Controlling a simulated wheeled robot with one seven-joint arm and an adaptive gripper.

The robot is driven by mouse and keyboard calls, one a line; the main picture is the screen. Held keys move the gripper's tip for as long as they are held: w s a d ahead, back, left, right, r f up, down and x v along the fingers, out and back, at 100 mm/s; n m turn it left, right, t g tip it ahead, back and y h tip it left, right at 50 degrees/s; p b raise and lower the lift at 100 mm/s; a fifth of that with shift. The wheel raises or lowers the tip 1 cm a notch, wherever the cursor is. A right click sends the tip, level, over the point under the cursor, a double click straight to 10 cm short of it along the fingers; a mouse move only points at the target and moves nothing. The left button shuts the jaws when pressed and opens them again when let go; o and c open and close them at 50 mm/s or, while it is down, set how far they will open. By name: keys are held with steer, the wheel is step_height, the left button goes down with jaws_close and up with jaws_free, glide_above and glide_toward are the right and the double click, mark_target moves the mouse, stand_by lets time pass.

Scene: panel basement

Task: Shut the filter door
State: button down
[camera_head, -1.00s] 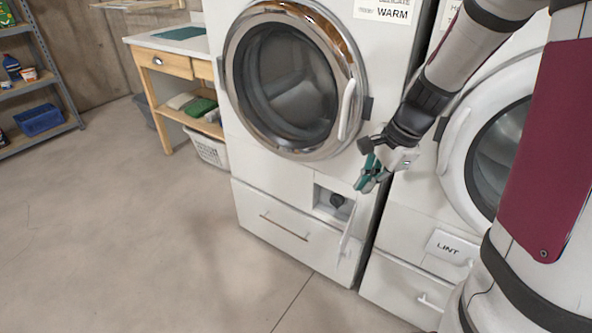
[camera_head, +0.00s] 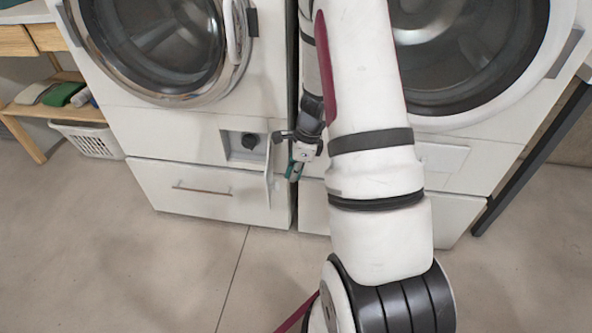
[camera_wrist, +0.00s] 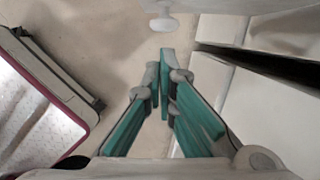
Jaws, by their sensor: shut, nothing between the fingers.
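The filter door (camera_head: 269,176) is a small white flap low on the left washing machine (camera_head: 165,130). It stands open, swung out from the front at the right side of the square filter recess (camera_head: 236,154). A dark round filter knob (camera_head: 250,140) shows inside the recess. My gripper (camera_head: 292,176) has teal fingers and is just right of the open door, near its height; I cannot tell if they touch. In the wrist view my gripper (camera_wrist: 163,60) is shut and empty, its tips together. A white piece with a rounded knob (camera_wrist: 163,23) lies just beyond the tips.
A drawer with a bar handle (camera_head: 202,190) is below the filter recess. A second machine (camera_head: 450,150) stands close on the right, partly hidden by my arm. A white basket (camera_head: 92,140) and wooden table (camera_head: 22,140) are at the left. The floor in front is clear.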

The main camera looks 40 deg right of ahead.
steer(key=shift+b+x, duration=0.75)
steer(key=shift+x, duration=1.35)
steer(key=shift+a, duration=0.1)
